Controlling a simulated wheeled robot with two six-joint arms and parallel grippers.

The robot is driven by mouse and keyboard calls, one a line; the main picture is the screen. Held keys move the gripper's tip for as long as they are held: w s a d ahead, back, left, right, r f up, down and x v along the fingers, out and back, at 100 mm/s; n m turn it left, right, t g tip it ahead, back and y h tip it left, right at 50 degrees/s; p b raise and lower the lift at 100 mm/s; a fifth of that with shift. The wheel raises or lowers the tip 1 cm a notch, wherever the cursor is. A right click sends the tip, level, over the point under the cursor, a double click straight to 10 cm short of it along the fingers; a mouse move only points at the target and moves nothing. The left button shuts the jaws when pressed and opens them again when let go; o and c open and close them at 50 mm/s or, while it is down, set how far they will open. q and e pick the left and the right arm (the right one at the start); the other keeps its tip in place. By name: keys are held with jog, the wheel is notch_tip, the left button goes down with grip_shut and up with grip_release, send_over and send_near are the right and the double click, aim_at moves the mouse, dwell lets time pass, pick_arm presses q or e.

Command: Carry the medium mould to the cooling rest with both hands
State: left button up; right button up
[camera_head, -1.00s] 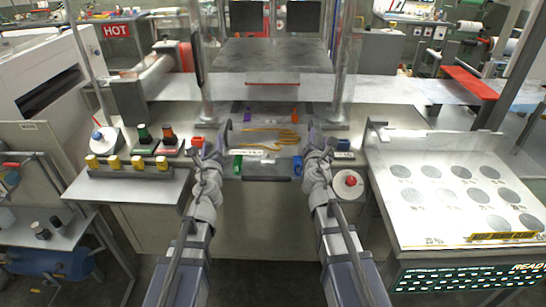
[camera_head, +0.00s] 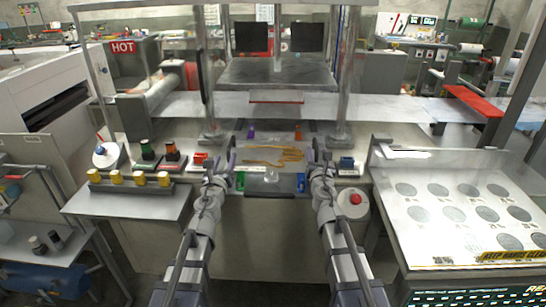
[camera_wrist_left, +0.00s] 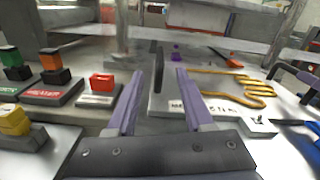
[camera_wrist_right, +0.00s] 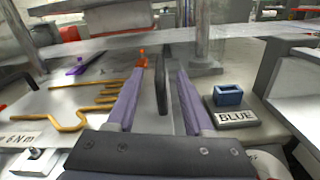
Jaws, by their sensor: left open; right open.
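A gold hand-shaped wire outline (camera_head: 272,156), which looks like the mould, lies on a pale plate between my two grippers. It shows in the left wrist view (camera_wrist_left: 228,86) and the right wrist view (camera_wrist_right: 92,100). My left gripper (camera_head: 231,158) is open at its left side, with a dark upright handle (camera_wrist_left: 158,66) between its fingers in the wrist view. My right gripper (camera_head: 316,157) is open at the right side, with a similar dark handle (camera_wrist_right: 161,78) between its fingers. I cannot tell contact. I cannot identify the cooling rest.
A red block (camera_wrist_left: 101,83) and a blue block (camera_wrist_right: 228,95) stand on labelled bases beside the grippers. Metal posts rise behind the plate. A slanted panel with grey discs (camera_head: 450,212) is at right. A red button (camera_head: 355,198) is near my right arm.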

aim_at(231, 143)
pick_arm(q)
jog(key=w, duration=1)
jog(key=shift+d, duration=0.3)
pick_arm(e)
jog(key=w, duration=0.6)
jog(key=shift+w+d, duration=0.2)
jog(key=shift+w, duration=0.05)
pick_arm(q)
grip_shut()
pick_arm(e)
grip_shut()
pick_arm(q)
jog(key=shift+d, duration=0.15)
pick_arm(e)
jog(key=shift+a, duration=0.15)
